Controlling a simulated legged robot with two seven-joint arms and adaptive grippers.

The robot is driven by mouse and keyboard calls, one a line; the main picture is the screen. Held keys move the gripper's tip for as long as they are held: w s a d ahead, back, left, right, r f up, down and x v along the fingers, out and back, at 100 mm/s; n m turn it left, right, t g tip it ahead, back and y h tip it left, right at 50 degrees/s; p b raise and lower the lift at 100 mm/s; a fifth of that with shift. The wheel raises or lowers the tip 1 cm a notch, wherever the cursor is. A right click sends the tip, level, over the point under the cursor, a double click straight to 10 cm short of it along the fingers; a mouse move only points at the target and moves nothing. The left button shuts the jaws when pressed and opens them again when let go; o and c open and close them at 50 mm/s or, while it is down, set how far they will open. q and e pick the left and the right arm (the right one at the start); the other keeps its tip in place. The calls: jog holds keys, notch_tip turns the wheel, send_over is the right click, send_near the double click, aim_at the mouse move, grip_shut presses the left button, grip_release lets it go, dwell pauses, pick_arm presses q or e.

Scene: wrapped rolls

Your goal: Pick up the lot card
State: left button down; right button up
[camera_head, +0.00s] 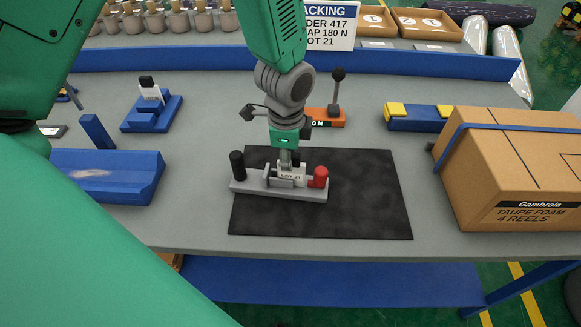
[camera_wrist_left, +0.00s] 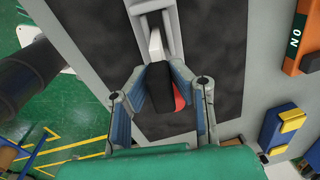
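Some red shows beside the right finger. Whether both pads press on the block is unclear. My right gripper is not in view.
The holder rests on a dark mat (camera_head: 370,200) on the grey table. A cardboard box (camera_head: 490,180) stands at right, a blue block (camera_head: 105,175) at left. Behind are an orange lever base (camera_head: 327,120), a blue-yellow block (camera_head: 415,120) and a blue card stand (camera_head: 152,115).

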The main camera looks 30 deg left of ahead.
pick_arm(q)
jog(key=shift+d, duration=0.2)
jog(key=shift+w+d+r, duration=0.1)
jog(key=shift+r, duration=0.05)
jog(key=r, duration=0.6)
jog(key=r+p, duration=0.1)
jog(key=r, duration=0.2)
jog(key=shift+a+r, duration=0.2)
jog(key=shift+a, duration=0.05)
jog(key=shift+g, duration=0.4)
jog(key=f, duration=0.2)
jog(key=a+f+p, duration=0.1)
jog(key=f, duration=0.1)
jog(key=a+f+p, duration=0.1)
jog(key=f, duration=0.1)
jog(key=shift+a+f, duration=0.2)
jog(key=shift+f, duration=1.35)
jog(key=shift+f, duration=0.3)
